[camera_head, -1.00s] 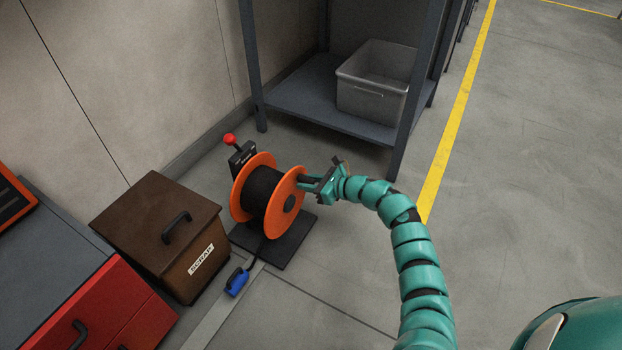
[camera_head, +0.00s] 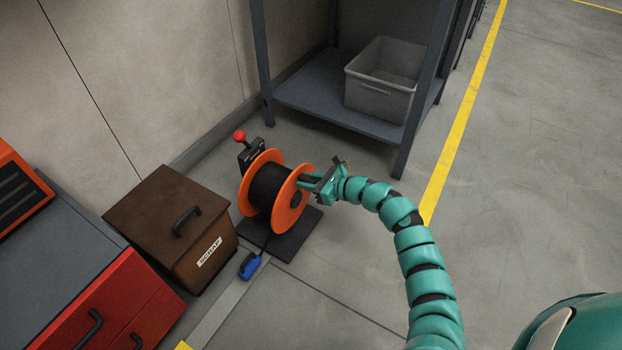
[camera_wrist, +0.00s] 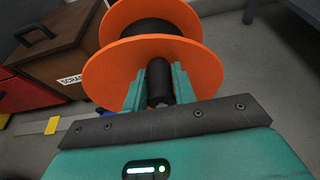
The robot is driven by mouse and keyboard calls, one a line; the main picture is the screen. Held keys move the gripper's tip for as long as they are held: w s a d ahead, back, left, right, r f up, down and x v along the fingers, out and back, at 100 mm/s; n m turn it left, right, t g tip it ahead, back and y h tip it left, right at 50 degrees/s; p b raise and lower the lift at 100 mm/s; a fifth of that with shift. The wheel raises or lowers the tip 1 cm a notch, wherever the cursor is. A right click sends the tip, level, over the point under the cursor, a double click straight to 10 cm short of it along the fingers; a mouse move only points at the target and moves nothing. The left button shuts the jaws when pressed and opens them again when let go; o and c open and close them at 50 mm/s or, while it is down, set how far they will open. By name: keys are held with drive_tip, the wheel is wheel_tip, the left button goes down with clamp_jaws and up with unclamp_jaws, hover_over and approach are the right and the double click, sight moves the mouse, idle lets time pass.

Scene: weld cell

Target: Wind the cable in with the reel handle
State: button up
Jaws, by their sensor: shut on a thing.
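The cable reel has two orange flanges (camera_head: 290,207) around a drum of dark cable (camera_head: 268,186). It stands on a black base plate (camera_head: 295,236). A red-knobbed lever (camera_head: 240,136) rises behind it. A short dark cable end runs from the drum to a blue plug (camera_head: 250,266) on the floor at the plate's front edge. My gripper (camera_head: 307,181) is at the near flange's right side. In the wrist view, my gripper's fingers (camera_wrist: 159,82) are shut on the black reel handle (camera_wrist: 158,92), one on each side. The flange hides part of the drum.
A brown scrap box (camera_head: 160,225) stands close left of the reel. A red cabinet (camera_head: 125,310) is at the lower left. A grey shelf (camera_head: 310,103) with a grey bin (camera_head: 380,98) stands behind. The floor to the right is clear, with a yellow line (camera_head: 468,110).

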drive_tip(key=shift+r, duration=0.15)
drive_tip(key=shift+s+a+p, duration=0.4)
drive_tip(key=shift+s+p, duration=0.05)
drive_tip(key=shift+s, duration=0.15)
drive_tip(key=shift+s+a+p, duration=0.35)
drive_tip(key=shift+s+p, duration=0.1)
drive_tip(key=shift+s, duration=0.15)
drive_tip(key=o, duration=0.9)
drive_tip(key=v, duration=0.9)
